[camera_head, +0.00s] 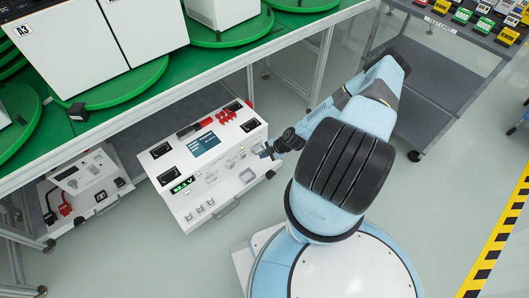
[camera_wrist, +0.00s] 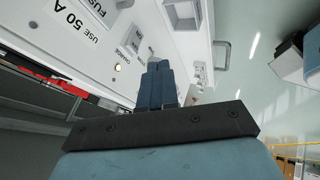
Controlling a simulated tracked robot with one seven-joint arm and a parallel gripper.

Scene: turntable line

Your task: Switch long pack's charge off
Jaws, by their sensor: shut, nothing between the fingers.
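The long pack (camera_head: 205,160) is a white box on the lower level under the green-topped bench, with a dark display, red parts and a green lit readout on its top. My gripper (camera_head: 266,153) is at the pack's right end. In the wrist view my gripper's blue fingers (camera_wrist: 158,72) are together and empty, pointing at the white panel (camera_wrist: 95,55). A small label that seems to read CHARGE is beside a grey switch (camera_wrist: 137,36) just left of the fingertips. A pale yellow lamp (camera_wrist: 118,67) is near it. I cannot tell whether the fingers touch the panel.
A smaller white pack (camera_head: 88,185) with red and black plugs is to the left. White cabinets stand on green turntables (camera_head: 120,88) on the bench above. A grey cart (camera_head: 440,85) is at the right. The floor in front of the long pack is clear.

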